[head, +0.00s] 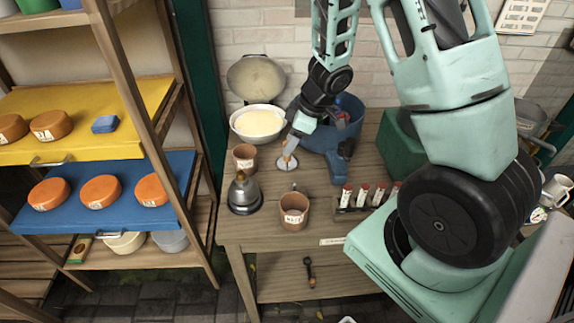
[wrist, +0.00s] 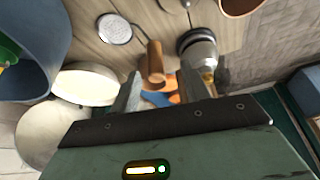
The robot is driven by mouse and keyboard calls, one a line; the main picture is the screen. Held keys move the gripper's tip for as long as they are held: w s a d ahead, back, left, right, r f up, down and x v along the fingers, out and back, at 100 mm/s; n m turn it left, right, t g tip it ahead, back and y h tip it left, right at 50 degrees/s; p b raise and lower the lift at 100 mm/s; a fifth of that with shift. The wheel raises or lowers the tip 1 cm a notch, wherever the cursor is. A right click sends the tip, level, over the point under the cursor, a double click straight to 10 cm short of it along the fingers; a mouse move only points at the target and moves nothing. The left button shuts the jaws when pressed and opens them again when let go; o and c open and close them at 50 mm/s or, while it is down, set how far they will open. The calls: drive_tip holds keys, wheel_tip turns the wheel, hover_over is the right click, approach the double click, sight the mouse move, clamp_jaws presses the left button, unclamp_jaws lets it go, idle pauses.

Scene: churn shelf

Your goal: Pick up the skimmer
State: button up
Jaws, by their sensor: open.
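The skimmer's pale, perforated round disc (head: 290,163) lies on the wooden bench, just below my gripper (head: 289,146). In the wrist view the disc (wrist: 115,28) shows at the upper left, beyond my left fingertip. My gripper (wrist: 160,88) is open, with its two grey fingers apart. A brown object (wrist: 155,62), perhaps a mug or the skimmer's handle, shows between them; I cannot tell whether it is level with the fingers or behind.
A brown mug (head: 243,157), a grey metal vessel (head: 243,193), a labelled mug (head: 294,211) and a cream-filled bowl (head: 257,121) stand close by. A blue tub (head: 330,135) is behind. A rack of tubes (head: 365,196) stands right. The left shelf (head: 150,90) holds cheeses.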

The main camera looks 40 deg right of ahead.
drive_tip(key=shift+d+b+x, duration=0.15)
drive_tip(key=shift+b+x, duration=0.15)
drive_tip(key=shift+x, duration=1.05)
drive_tip(key=shift+d+b+x, duration=0.15)
drive_tip(key=shift+b+x, duration=0.1)
drive_tip(key=shift+x, duration=1.1)
drive_tip(key=shift+w, duration=0.1)
drive_tip(key=c, duration=0.9)
